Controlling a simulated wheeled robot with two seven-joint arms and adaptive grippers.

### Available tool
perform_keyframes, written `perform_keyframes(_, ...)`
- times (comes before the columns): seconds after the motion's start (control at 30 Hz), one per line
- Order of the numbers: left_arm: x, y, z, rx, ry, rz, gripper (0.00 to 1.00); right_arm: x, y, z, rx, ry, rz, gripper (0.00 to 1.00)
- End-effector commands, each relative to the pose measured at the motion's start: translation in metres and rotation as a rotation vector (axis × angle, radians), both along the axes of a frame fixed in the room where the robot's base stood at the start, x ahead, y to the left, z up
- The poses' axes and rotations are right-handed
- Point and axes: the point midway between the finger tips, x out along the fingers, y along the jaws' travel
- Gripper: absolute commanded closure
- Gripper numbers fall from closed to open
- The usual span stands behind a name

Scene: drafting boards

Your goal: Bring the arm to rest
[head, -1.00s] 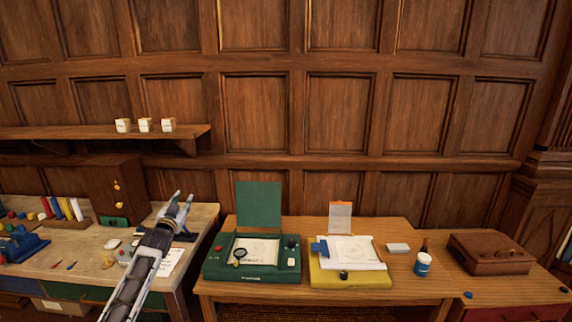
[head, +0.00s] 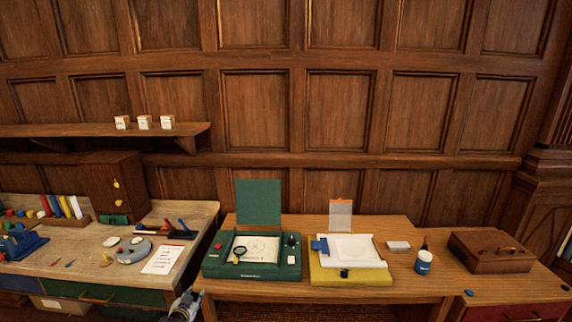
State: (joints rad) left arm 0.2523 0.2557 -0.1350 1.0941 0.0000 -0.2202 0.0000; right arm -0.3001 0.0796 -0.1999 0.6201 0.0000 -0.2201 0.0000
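My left gripper (head: 186,303) shows only in part at the bottom edge of the head view. It is low, in front of the gap between the left workbench (head: 130,260) and the middle table (head: 320,296). I see nothing held in it, but its fingers are too small and cut off to tell whether they are open. My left arm is otherwise out of the picture. My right gripper is not in view.
A green drafting board (head: 252,272) and a yellow one (head: 350,276) stand on the middle table. A blue-and-white jar (head: 423,263) and a brown case (head: 490,252) are to the right. A white sheet (head: 162,260) lies on the left bench.

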Motion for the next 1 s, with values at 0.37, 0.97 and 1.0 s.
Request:
perform_keyframes(0.37,-0.098,-0.017,-0.138,-0.024,0.213,0.006,0.68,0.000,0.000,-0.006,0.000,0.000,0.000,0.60)
perform_keyframes(0.97,-0.296,-0.048,-0.308,-0.057,0.541,0.011,0.68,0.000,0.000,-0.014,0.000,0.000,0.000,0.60)
perform_keyframes(1.0,-0.311,-0.050,-0.317,-0.059,0.563,0.013,0.68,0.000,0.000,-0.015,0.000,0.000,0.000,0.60)
